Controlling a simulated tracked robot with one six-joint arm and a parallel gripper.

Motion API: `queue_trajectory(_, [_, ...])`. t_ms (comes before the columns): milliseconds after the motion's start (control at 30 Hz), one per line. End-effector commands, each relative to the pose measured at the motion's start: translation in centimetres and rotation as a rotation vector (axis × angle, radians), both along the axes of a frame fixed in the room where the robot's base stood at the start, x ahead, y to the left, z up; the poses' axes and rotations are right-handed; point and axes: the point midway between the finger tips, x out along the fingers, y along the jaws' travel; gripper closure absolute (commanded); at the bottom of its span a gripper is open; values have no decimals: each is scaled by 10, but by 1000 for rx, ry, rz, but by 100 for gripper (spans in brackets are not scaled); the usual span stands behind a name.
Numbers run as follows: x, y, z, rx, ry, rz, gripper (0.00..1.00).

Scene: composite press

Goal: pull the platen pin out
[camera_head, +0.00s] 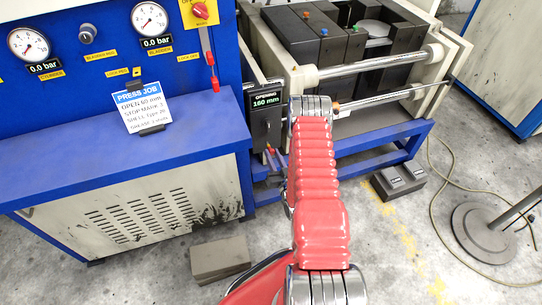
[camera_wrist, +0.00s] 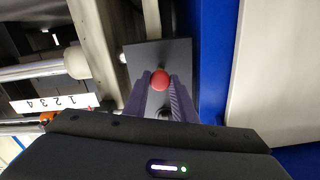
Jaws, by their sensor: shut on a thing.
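The platen pin shows as a round red knob (camera_wrist: 160,84) in the wrist view, in front of a dark grey plate (camera_wrist: 180,50). My gripper (camera_wrist: 160,76) has its two purple fingers closed on either side of the knob. The pin's shaft is hidden, so I cannot tell how deep it sits. In the head view my red arm covers most of the gripper, to the right of the small dark display (camera_head: 265,101) reading 160 mm.
The blue press cabinet (camera_head: 160,150) with gauges stands at the left. A job card (camera_head: 143,108) stands on its ledge. Chrome tie bars (camera_head: 375,64) and dark blocks lie at the right. A round floor stand (camera_head: 483,234) and a loose cable (camera_head: 436,200) are on the right floor.

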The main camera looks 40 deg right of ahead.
Motion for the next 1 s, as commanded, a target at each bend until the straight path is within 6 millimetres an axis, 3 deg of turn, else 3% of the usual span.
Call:
queue_trajectory(433, [1, 6, -1, 2, 1, 9, 100])
queue_trajectory(467, [2, 6, -1, 2, 1, 9, 75])
queue_trajectory(500, [2, 7, -1, 1, 1, 10, 72])
queue_trajectory(700, [3, 8, 0, 1, 1, 12, 58])
queue_trajectory(1000, [2, 8, 0, 1, 0, 13, 57])
